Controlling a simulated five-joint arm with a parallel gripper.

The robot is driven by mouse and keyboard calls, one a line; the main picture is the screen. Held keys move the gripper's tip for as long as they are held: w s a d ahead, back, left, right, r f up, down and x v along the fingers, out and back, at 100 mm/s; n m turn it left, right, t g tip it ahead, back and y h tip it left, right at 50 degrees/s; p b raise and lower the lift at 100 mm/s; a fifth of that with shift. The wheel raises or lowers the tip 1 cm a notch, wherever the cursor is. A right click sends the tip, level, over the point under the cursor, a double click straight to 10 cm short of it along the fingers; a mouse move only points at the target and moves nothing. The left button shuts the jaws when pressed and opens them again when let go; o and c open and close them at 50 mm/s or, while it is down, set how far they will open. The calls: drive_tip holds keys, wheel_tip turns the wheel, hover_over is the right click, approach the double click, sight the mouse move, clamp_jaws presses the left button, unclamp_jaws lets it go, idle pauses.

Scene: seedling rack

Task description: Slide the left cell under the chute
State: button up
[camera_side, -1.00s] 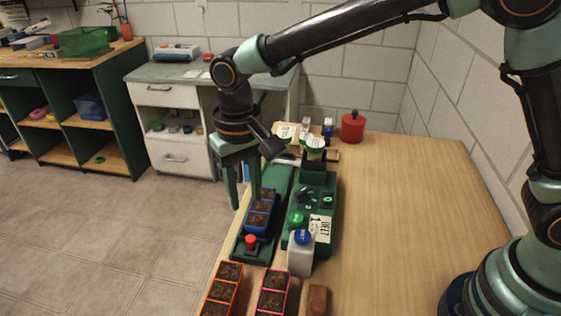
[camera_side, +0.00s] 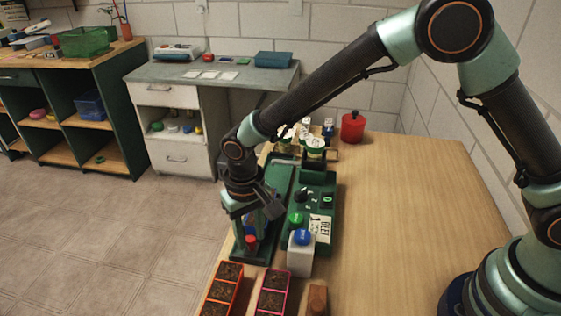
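A blue seedling tray (camera_side: 264,224) sits on the green belt (camera_side: 281,182). Only bits of its blue wall show, because my gripper hides most of it and its soil-filled cells. My gripper (camera_side: 248,232) points down over the near end of the belt, right at the tray and close to the red button (camera_side: 251,240). I cannot tell whether its fingers are shut on the tray or only beside it. I cannot make out the chute clearly; white-lidded jars (camera_side: 315,147) stand at the belt's far end.
A green control box (camera_side: 322,205) with a belt label and a white bottle with a blue cap (camera_side: 300,256) stand right of the belt. Orange (camera_side: 222,289) and pink (camera_side: 272,293) trays lie in front. A red canister (camera_side: 352,127) stands behind. The table's right side is clear.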

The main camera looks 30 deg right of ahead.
drive_tip(key=shift+c, duration=0.3)
clamp_jaws()
drive_tip(key=shift+w+r, duration=0.1)
idle(1.0)
